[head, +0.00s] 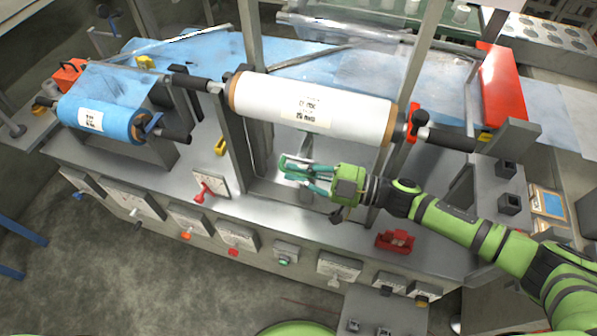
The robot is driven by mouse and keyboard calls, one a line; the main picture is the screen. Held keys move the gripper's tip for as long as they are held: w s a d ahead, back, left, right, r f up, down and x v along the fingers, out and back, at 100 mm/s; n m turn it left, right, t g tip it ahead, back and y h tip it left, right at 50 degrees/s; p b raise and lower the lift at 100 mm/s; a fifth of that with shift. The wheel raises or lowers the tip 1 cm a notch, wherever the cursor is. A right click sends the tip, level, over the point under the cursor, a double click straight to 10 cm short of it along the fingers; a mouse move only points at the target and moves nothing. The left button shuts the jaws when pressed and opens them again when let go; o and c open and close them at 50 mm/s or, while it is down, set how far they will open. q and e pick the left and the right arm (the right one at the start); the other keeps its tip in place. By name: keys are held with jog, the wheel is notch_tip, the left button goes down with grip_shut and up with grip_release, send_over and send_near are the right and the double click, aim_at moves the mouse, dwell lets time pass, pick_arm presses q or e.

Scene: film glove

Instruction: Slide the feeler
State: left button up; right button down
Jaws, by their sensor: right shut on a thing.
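My right gripper (291,169) reaches in from the right to the front of the machine, below the white film roll (340,115). Its teal fingers are shut on a small part, which I take to be the feeler. The fingers hide most of that part, so its shape and its exact place along its slide cannot be told. My left gripper is not in view.
A blue film roll (105,118) sits on a shaft at the left. A grey upright (232,130) stands left of my gripper. A red-handled lever (203,190) and a red block (395,241) are on the ledge. Labelled switches line the front panel below.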

jog(key=shift+r, duration=0.15)
jog(key=c, duration=1.3)
grip_release()
jog(key=v, duration=0.7)
jog(key=shift+s+d, duration=0.1)
jog(key=shift+d, duration=0.2)
